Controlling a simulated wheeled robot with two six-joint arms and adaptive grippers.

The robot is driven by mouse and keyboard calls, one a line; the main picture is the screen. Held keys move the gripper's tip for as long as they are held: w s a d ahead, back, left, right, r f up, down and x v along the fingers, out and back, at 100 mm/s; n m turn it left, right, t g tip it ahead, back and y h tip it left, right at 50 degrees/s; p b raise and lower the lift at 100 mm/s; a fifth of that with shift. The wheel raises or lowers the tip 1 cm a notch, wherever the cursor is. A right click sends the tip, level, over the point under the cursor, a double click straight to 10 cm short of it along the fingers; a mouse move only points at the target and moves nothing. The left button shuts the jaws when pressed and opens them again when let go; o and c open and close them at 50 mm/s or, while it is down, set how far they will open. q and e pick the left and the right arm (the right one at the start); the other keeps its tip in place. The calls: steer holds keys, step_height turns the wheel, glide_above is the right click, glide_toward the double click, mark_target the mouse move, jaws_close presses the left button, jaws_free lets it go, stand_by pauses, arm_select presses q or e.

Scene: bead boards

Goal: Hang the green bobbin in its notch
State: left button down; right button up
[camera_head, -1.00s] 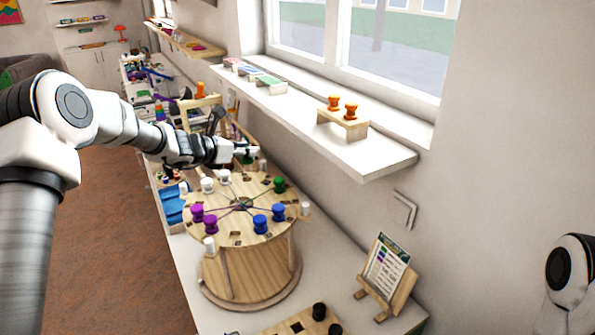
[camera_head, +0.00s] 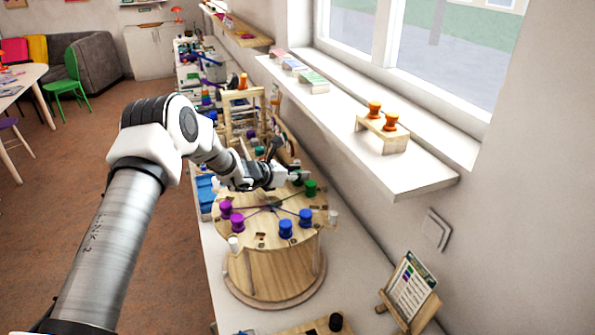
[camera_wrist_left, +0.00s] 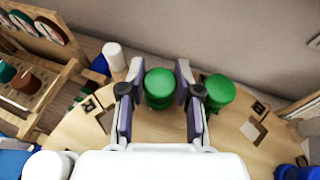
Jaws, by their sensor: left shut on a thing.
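My left gripper (camera_head: 301,177) reaches over the far side of a round wooden bead board (camera_head: 249,237). In the left wrist view its two fingers (camera_wrist_left: 160,75) are shut on a green bobbin (camera_wrist_left: 160,92), which is upright at the board's rim. Whether its base touches the board or a notch cannot be told. A second green bobbin (camera_wrist_left: 219,92) stands just to its right on the board; it also shows in the head view (camera_head: 311,188). The held bobbin is mostly hidden by the gripper in the head view. My right gripper is out of view.
Purple bobbins (camera_head: 237,222) and blue bobbins (camera_head: 285,229) stand on the board's near side, with white pegs (camera_head: 234,244) at its rim. A shelf (camera_head: 400,176) with orange bobbins (camera_head: 391,122) juts from the wall at right. A card stand (camera_head: 410,292) is at front right.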

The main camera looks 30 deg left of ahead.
arm_select(q)
steer(key=shift+w+f+b, duration=0.1)
steer(key=shift+f+b, duration=0.15)
steer(key=shift+b, duration=0.05)
steer(key=c, duration=1.1)
jaws_free()
steer(key=shift+r, duration=0.1)
steer(key=shift+r, duration=0.1)
steer(key=shift+r+p, duration=0.15)
steer(key=shift+p, duration=0.25)
steer(key=b+v, duration=0.2)
steer(key=v, duration=0.1)
steer(key=b+v, duration=0.1)
steer(key=v, duration=0.8)
steer(key=shift+b, duration=0.4)
